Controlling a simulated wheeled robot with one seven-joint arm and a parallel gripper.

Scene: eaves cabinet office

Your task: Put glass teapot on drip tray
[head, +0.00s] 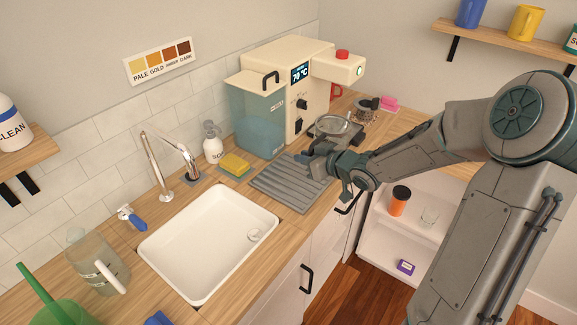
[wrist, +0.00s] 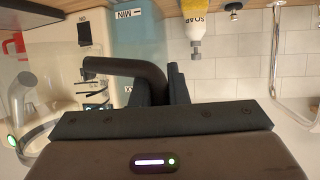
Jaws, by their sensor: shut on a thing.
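The glass teapot (head: 333,125), with a round clear top, is at the counter's right part, in front of the cream machine. In the wrist view its glass rim (wrist: 22,135) shows at the left, cut off by the frame, and its black handle (wrist: 120,66) runs between my fingers. My gripper (head: 317,152) is shut on that handle; it also shows in the wrist view (wrist: 165,85). A dark flat slab, likely the drip tray (head: 358,136), shows behind and below the teapot. I cannot tell whether the teapot touches it.
The cream machine (head: 318,85) with its blue tank (head: 258,125) stands behind. A ribbed grey mat (head: 285,187) lies left of my gripper, by the white sink (head: 205,240). A dark jar (head: 366,112) and pink item (head: 389,103) stand at the right. Open shelves are below.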

